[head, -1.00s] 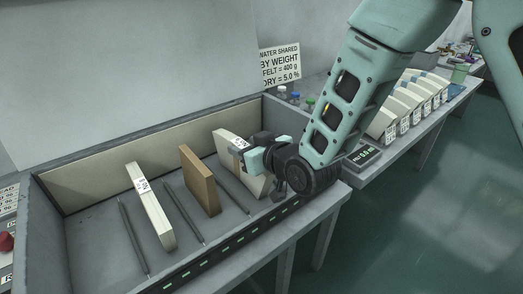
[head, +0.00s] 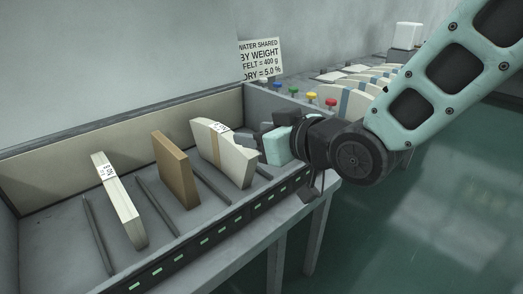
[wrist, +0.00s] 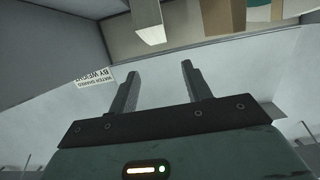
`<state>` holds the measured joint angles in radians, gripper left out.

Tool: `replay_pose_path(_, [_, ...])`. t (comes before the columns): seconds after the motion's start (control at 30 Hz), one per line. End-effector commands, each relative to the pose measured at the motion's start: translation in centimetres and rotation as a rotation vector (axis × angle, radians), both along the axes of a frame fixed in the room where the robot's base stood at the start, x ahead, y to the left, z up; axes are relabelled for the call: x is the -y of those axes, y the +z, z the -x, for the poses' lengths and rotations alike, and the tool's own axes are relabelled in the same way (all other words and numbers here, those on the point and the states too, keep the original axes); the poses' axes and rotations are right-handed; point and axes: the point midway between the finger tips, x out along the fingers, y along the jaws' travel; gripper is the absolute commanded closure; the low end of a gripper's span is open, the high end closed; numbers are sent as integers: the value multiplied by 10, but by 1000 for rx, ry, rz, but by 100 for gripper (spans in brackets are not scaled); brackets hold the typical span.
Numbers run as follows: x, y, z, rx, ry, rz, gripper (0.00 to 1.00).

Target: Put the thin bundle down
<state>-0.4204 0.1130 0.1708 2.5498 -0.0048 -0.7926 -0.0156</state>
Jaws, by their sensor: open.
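Two pale felt bundles with white labels stand in the grey tray (head: 60,245). The left bundle (head: 118,203) is a narrow slab that leans a little. The right bundle (head: 222,153) stands near the tray's right end, close to my gripper; I cannot tell by width alone which one is the thin bundle. My gripper (head: 247,138) is just right of the right bundle, its dark fingers level with the bundle's upper edge. In the wrist view its fingers (wrist: 158,67) are apart with nothing between them. Whether a finger touches the bundle is unclear.
A brown board (head: 175,170) stands between the bundles, and dark rods (head: 98,235) lie on the tray floor. The tray's front wall (head: 205,240) carries green lights. A sign (head: 262,60), coloured knobs (head: 312,98) and a row of pale pieces (head: 350,98) are behind.

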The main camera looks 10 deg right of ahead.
Motion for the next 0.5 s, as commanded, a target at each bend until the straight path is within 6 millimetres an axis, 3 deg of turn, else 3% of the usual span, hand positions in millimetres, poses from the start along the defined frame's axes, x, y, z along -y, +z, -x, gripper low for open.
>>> replay_pose_path(0.37, [4, 0, 6, -5, -2, 5, 51])
replay_pose_path(0.5, [4, -16, 17, -90, 6, 59, 51])
